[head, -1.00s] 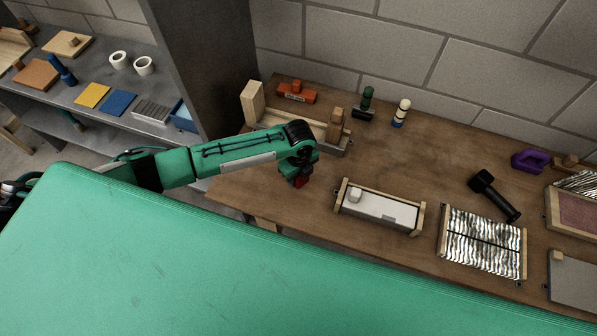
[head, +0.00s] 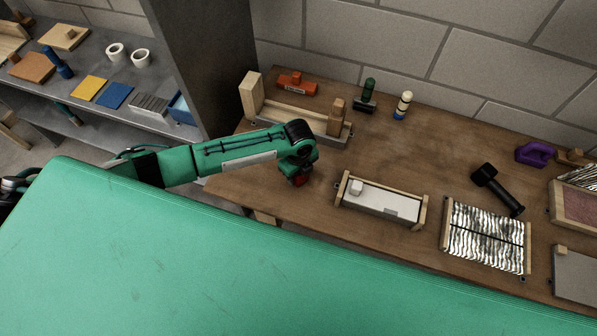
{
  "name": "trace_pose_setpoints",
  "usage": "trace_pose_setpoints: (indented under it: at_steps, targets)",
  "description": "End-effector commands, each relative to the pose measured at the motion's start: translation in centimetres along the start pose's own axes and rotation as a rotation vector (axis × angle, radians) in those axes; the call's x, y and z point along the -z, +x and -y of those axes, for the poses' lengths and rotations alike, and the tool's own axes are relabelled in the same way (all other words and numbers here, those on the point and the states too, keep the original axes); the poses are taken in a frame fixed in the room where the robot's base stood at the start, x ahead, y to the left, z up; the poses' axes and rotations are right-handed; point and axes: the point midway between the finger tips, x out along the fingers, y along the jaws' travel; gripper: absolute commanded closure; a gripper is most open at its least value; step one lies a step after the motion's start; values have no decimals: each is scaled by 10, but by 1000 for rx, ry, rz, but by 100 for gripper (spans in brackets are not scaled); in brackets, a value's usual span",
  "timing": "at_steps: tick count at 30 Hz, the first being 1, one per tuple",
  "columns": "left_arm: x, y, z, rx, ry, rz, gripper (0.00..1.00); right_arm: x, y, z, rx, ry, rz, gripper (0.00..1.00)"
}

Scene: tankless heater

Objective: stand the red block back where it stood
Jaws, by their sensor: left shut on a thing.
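The red block (head: 301,179) is a small dark red piece, mostly hidden by my left gripper in the head view. My left gripper (head: 298,172) is shut on it, low over the left part of the wooden table (head: 255,187). I cannot tell whether the block touches the tabletop. The fingers are mostly hidden under the green wrist. My right gripper is not in view.
A wooden frame with upright blocks (head: 296,121) stands just behind my left wrist. A white tray (head: 382,202) lies to the right. Bare tabletop lies between.

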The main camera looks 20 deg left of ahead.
Motion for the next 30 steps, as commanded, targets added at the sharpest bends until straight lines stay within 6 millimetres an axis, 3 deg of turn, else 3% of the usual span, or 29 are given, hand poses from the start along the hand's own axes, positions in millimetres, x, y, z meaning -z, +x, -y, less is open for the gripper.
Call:
trace_pose_setpoints:
  at_steps: [16,17,20,21,30]
  targets:
    - [0,9,0,0,0,0,87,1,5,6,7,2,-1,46]
    - [0,8,0,1,0,0,53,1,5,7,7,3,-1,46]
    - [0,8,0,0,0,0,33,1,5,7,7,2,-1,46]
    - [0,8,0,0,0,0,29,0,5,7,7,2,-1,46]
    - [0,9,0,-1,0,0,29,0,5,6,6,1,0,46]
